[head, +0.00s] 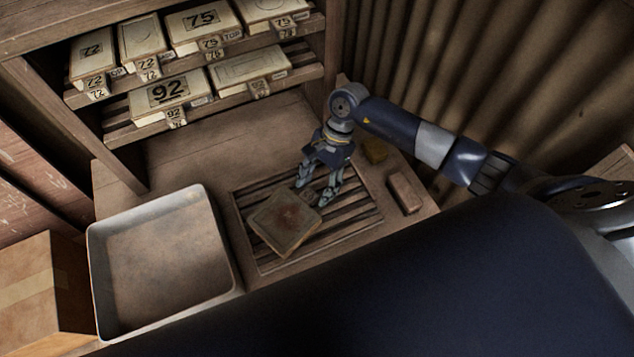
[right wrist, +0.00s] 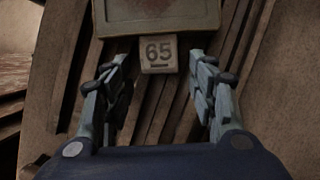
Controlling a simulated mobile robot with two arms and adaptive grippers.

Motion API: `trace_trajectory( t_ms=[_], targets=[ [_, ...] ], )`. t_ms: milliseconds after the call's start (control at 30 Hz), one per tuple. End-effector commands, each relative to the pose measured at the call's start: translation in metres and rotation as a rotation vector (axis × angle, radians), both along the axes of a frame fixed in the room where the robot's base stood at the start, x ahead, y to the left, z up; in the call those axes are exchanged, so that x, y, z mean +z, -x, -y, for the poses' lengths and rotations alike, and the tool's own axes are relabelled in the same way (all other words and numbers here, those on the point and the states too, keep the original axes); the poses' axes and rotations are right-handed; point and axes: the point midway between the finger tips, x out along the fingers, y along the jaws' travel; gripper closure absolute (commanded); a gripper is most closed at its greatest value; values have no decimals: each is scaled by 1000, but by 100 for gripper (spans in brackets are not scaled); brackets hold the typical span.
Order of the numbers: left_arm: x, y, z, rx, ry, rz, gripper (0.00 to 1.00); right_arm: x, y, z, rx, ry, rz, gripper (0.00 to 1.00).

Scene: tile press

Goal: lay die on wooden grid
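The die (head: 284,221) is a square tan block with a reddish-brown patch on its face. It lies on the wooden grid (head: 352,216), turned at an angle to the slats. In the right wrist view the die (right wrist: 155,14) shows at the top edge, with a tab (right wrist: 158,54) marked 65 sticking out toward me. My right gripper (head: 314,197) is low over the grid, beside the die's upper right side. In the right wrist view its fingers (right wrist: 161,88) are spread wide, with the tab ahead between them and not gripped. My left gripper is not in view.
A shallow metal tray (head: 163,192) stands left of the grid. A shelf holds several numbered dies (head: 169,92) at the back. A cardboard box (head: 40,290) is at far left.

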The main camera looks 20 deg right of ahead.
Motion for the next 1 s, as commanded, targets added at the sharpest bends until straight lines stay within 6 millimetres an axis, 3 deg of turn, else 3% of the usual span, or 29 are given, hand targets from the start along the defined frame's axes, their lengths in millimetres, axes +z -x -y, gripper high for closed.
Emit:
trace_trajectory(
  t_ms=[233,700,1000],
  targets=[
    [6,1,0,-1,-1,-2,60,7,-1,2,0,1,1,47],
    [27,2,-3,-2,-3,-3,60,93,-16,36,0,1,2,47],
    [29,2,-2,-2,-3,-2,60,112,-20,44,-1,0,0,47]
  ],
)
